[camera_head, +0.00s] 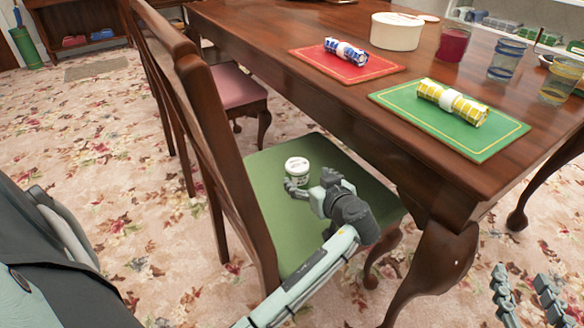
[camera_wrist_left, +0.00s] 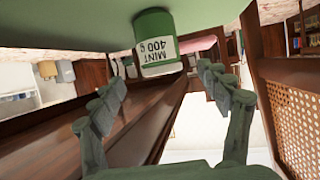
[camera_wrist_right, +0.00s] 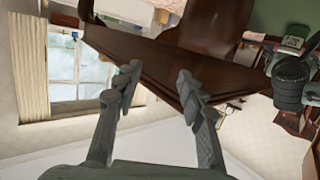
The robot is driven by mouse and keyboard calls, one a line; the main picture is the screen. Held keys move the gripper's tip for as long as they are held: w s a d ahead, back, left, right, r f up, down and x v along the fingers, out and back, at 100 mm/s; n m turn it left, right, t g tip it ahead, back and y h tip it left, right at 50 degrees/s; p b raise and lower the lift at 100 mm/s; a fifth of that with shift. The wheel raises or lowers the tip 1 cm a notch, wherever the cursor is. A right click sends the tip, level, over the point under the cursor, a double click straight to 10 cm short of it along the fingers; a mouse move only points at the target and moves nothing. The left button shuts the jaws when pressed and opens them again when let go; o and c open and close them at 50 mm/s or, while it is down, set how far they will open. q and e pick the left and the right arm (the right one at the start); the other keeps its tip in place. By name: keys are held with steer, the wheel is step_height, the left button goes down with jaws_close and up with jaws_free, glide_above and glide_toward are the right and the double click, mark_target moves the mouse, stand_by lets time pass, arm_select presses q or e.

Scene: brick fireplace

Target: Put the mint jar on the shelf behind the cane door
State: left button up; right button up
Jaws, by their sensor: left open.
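The mint jar (camera_head: 297,168), small and green with a white lid, stands upright on the green seat of a wooden chair (camera_head: 270,230). In the left wrist view the jar (camera_wrist_left: 154,45) appears upside down, with a white label reading "MINT 400 g". My left gripper (camera_head: 318,184) is open just in front of the jar, low over the seat. In its wrist view the jar is ahead, between and beyond the fingertips (camera_wrist_left: 158,86), not gripped. My right gripper (camera_head: 526,285) is open and empty at the lower right. I cannot identify a cane door or its shelf.
The dining table (camera_head: 270,22) overhangs the seat's far side, with a curved leg (camera_head: 437,265) close by. A cane panel (camera_wrist_left: 300,125) in dark wood shows beside my left gripper, perhaps the chair back. Placemats, rolled napkins and glasses lie on the table. Flowered carpet is free at left.

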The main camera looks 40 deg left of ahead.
mark_target(298, 173)
arm_select(q)
steer(key=shift+w+a+f, duration=0.1)
steer(key=shift+w+a, duration=0.1)
steer(key=shift+a, duration=0.05)
steer(key=x, duration=0.3)
steer(key=f+x, duration=0.1)
steer(key=x, duration=0.3)
steer(key=shift+s+d+b, duration=0.1)
steer(key=shift+b, duration=0.25)
steer(key=c, duration=1.6)
steer(key=shift+r, duration=0.1)
jaws_close()
arm_select(e)
steer(key=r, duration=0.1)
steer(key=a+r+t, duration=0.1)
steer(key=r+y, duration=0.1)
steer(key=shift+a+r+t, duration=0.2)
steer(key=shift+a+t, duration=0.1)
steer(key=shift+a, duration=0.05)
